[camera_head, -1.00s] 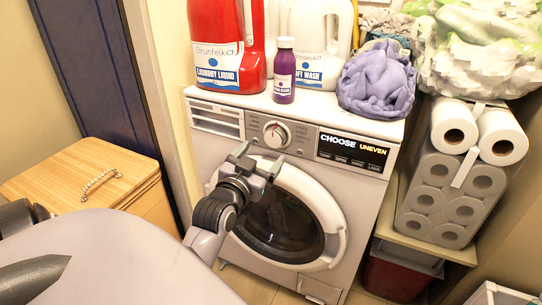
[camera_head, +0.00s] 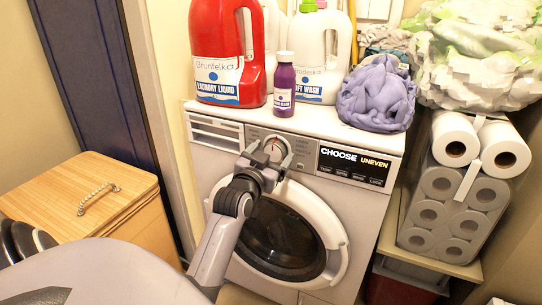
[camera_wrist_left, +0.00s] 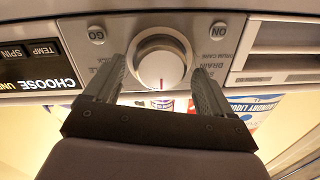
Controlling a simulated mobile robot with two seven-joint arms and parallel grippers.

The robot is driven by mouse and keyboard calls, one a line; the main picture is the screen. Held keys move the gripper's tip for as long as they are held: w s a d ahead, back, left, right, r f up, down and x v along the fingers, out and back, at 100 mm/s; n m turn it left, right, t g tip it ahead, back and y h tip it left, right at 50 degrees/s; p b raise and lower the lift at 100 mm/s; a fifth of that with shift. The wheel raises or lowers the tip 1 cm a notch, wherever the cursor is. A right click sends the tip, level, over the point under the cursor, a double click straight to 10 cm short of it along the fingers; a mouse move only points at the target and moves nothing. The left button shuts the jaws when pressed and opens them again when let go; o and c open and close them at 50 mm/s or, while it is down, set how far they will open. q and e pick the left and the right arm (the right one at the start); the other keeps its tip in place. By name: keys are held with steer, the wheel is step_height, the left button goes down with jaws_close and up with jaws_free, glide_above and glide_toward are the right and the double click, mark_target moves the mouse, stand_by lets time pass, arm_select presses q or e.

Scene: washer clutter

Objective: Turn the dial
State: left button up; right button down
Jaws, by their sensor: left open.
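The washer's dial (camera_head: 274,146) is a round white knob with a red mark, set in the grey control panel. In the left wrist view the dial (camera_wrist_left: 160,66) sits upside down between GO and ON labels. My left gripper (camera_head: 270,156) is open in front of the dial. In the left wrist view its two fingers (camera_wrist_left: 164,80) stand on either side of the knob's lower part, with gaps visible between them and the knob. Whether the fingertips reach past the knob's face is hard to tell. My right gripper is not in view.
The display (camera_head: 354,167) reads CHOOSE UNEVEN. Red (camera_head: 227,50) and white (camera_head: 318,55) detergent bottles, a small purple bottle (camera_head: 284,85) and a lilac cloth (camera_head: 377,95) sit on the washer (camera_head: 318,125). The round door (camera_head: 285,235) is below. A wooden box (camera_head: 120,185) stands left.

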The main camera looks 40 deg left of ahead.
arm_select(q)
steer(key=c, duration=1.1)
steer(key=shift+o, duration=0.2)
